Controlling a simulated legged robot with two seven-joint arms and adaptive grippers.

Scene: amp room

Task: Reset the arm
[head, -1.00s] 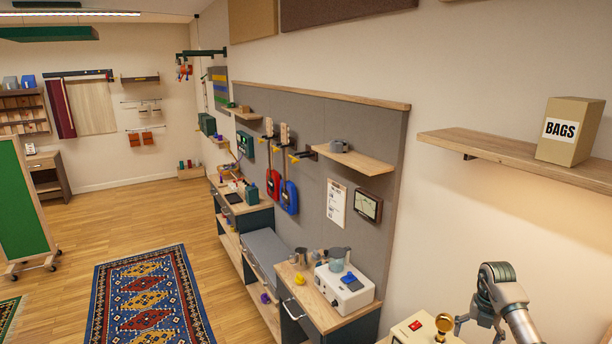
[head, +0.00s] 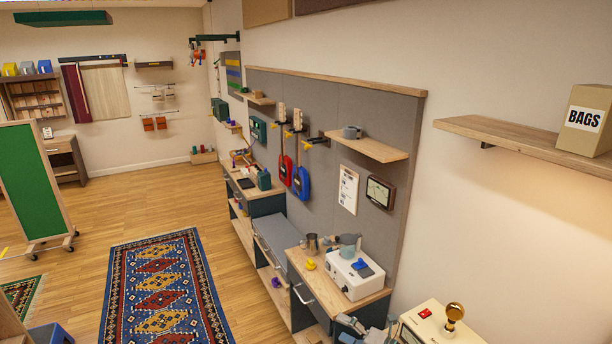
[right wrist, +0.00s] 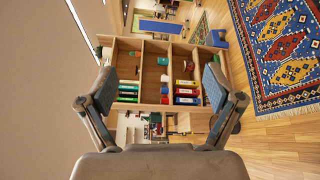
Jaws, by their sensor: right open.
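My right gripper (head: 365,328) shows in part at the bottom edge of the head view, left of a cream machine with a gold knob (head: 453,314). In the right wrist view my right gripper (right wrist: 158,84) has its two fingers spread wide apart, with nothing between them. Most of my right arm is out of the head view. My left gripper is in neither view.
A wooden-topped cabinet (head: 298,262) with a white appliance (head: 357,280) stands beyond my gripper. A shelf (head: 520,140) with a bags box (head: 587,120) is on the right wall. The wrist view shows a shelf unit (right wrist: 154,75). The rug area (head: 160,300) is clear.

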